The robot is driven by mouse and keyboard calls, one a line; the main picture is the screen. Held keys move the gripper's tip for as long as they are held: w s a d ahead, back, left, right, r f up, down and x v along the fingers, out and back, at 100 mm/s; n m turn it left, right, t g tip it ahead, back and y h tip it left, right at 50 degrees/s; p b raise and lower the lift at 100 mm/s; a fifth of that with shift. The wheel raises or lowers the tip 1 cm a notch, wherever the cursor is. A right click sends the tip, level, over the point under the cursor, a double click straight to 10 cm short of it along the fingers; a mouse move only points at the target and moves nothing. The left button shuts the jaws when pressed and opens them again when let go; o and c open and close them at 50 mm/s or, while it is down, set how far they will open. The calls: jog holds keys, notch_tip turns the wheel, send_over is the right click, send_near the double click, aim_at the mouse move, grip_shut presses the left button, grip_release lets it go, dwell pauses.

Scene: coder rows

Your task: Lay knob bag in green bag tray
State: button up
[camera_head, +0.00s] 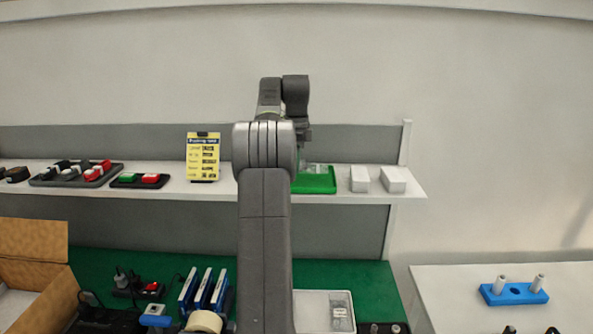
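The green tray (325,184) sits on the white shelf, just right of my arm; its left part is hidden behind the arm. A small clear, greyish item, perhaps a bag, shows at the tray's back left (313,168). My gripper (303,150) points down over the tray's left part, mostly hidden by my own arm. I cannot tell whether its fingers are open or shut, or whether they touch the clear item. Another clear bag with a label (339,311) lies in a white tray (312,312) on the green bench below.
A yellow card (203,157) and dark trays with red and green parts (140,181) are on the shelf's left. Blue upright pieces, a tape roll (204,322) and an open carton (33,270) are below.

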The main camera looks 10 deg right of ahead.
jog(key=shift+f, duration=1.65)
jog(key=shift+f, duration=0.1)
jog(key=o, duration=1.1)
jog(key=shift+r, duration=3.85)
